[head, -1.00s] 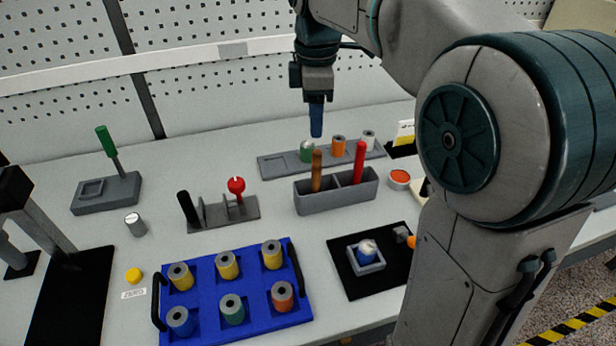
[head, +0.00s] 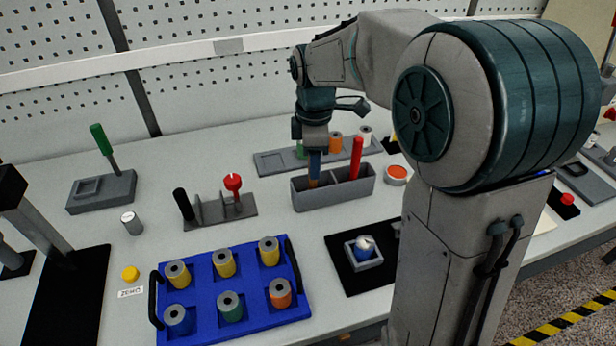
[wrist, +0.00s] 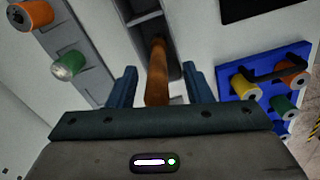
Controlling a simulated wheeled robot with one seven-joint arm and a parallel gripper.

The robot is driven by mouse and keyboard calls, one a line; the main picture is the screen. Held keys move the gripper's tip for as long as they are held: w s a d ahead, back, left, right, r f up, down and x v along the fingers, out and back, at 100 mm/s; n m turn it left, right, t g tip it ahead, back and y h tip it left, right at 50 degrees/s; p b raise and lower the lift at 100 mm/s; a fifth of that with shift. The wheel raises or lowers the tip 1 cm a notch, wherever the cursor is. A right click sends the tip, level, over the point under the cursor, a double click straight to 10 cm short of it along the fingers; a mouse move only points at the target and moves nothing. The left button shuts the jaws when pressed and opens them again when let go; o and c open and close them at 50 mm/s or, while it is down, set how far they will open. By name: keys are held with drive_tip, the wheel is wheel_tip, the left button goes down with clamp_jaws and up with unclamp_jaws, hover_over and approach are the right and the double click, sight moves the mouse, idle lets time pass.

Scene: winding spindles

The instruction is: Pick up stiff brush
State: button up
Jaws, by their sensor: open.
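A grey two-compartment holder (head: 335,195) stands on the table with two upright handles in it. A brown handle is in its left compartment, and a red handle (head: 356,158) is in its right one. The bristles are hidden inside, so I cannot tell from them which is the stiff brush. My gripper (head: 315,167) points down over the left compartment and hides most of the brown handle. In the wrist view, the brown handle (wrist: 157,72) stands between the two blue fingers of my open gripper (wrist: 159,80), with gaps on both sides.
Behind the holder is a grey tray (head: 270,163) with green, orange and white spools. A blue tray (head: 205,291) of spools lies in front. A rack (head: 215,207) with black and red tools stands left. A round red-orange dish (head: 396,175) is close on the right.

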drive_tip(key=shift+c, duration=0.3)
clamp_jaws()
